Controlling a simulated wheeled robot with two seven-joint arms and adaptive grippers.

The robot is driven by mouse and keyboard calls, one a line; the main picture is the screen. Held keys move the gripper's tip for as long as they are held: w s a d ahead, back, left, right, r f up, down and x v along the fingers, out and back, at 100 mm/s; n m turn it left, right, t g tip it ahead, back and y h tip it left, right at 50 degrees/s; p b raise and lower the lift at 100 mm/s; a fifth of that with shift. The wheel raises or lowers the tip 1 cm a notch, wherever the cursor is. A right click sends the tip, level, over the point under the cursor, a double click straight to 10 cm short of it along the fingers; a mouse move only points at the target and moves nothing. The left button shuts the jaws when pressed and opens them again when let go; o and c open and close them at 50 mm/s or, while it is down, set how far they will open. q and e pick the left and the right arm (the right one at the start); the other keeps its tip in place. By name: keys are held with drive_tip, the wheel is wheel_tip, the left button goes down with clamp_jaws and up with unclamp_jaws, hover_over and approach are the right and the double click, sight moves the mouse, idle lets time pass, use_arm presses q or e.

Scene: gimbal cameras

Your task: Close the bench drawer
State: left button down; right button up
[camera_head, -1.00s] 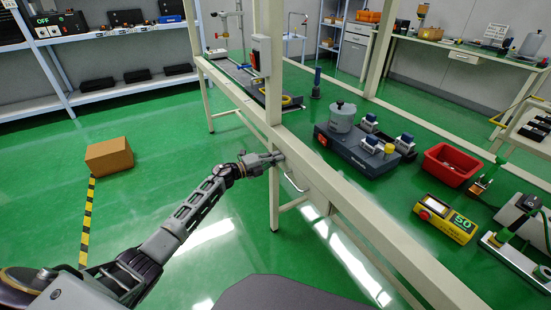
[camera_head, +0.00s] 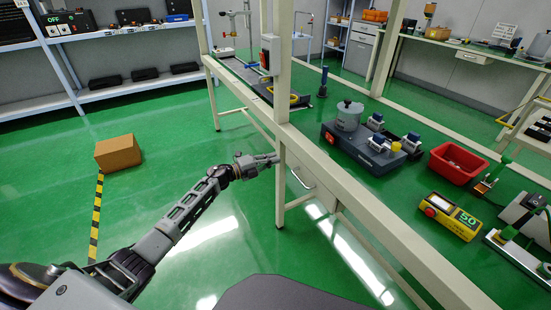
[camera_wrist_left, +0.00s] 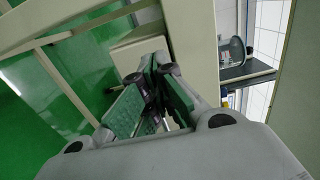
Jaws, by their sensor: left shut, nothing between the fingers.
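The beige bench drawer (camera_head: 316,188) sits under the bench top, right of the near leg, with a silver bar handle (camera_head: 300,180) on its front. From this angle I cannot tell how far it stands out. My left gripper (camera_head: 270,160) is shut and empty, at the left side of the bench leg near the drawer. In the left wrist view the gripper's fingers (camera_wrist_left: 157,95) are together, close to a beige box-like part (camera_wrist_left: 138,50) under the bench that may be the drawer. My right gripper is not in view.
The bench's near leg (camera_head: 280,190) stands between my left gripper and the handle. A grey device (camera_head: 360,150), a red bin (camera_head: 457,163) and a yellow meter (camera_head: 450,216) are on the right. A cardboard box (camera_head: 118,153) lies on the open green floor at left.

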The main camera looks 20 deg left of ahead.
use_arm(q)
drive_tip(key=p+v, duration=0.1)
drive_tip(key=v, duration=0.7)
drive_tip(key=shift+s+a, duration=0.2)
drive_tip(key=shift+s, duration=0.05)
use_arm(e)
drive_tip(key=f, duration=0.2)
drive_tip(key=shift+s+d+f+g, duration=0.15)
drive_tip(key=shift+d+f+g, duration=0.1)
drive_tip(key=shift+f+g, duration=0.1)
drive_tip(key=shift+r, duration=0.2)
